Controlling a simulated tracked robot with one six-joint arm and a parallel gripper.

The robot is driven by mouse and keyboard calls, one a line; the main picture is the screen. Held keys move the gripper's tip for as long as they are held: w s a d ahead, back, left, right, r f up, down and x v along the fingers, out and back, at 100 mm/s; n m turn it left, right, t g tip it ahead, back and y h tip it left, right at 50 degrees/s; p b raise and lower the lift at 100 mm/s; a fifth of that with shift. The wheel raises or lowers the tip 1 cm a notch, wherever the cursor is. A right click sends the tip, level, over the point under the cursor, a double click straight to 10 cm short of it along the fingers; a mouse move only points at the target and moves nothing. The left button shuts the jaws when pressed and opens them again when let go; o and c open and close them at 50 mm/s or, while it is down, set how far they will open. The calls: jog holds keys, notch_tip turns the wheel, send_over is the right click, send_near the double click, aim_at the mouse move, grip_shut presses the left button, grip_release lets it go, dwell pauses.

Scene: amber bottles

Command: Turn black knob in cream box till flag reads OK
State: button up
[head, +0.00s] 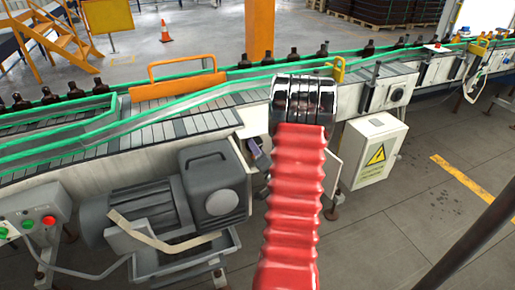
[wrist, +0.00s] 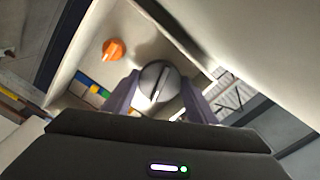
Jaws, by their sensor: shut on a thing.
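In the wrist view, the black knob (wrist: 158,88) looks dark grey with a pale line across its face. It sits inside the cream box (wrist: 88,38), seen through its opening. My gripper (wrist: 160,98) has one purple-grey finger on each side of the knob and is shut on it. The pale line runs nearly upright in the picture, leaning slightly right. I cannot make out a flag reading OK. In the head view, a small purple part of my gripper (head: 258,152) shows beside my red-sleeved arm; the knob is hidden there.
An orange knob (wrist: 114,49) is close to the upper left of the black one. Coloured blocks (wrist: 92,86) and a hatched label (wrist: 232,92) lie either side. In the head view, a grey motor (head: 215,185) and a cream warning-sign cabinet (head: 372,155) flank my arm below the conveyor.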

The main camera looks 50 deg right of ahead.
jog(key=shift+s+d, duration=0.2)
jog(key=shift+d, duration=0.05)
jog(key=o, duration=0.8)
jog(key=shift+f, duration=0.1)
jog(key=shift+a, duration=0.1)
jog(key=v, duration=1.3)
jog(key=shift+s+a, duration=0.2)
jog(key=shift+s, duration=0.1)
jog(key=shift+f, duration=0.1)
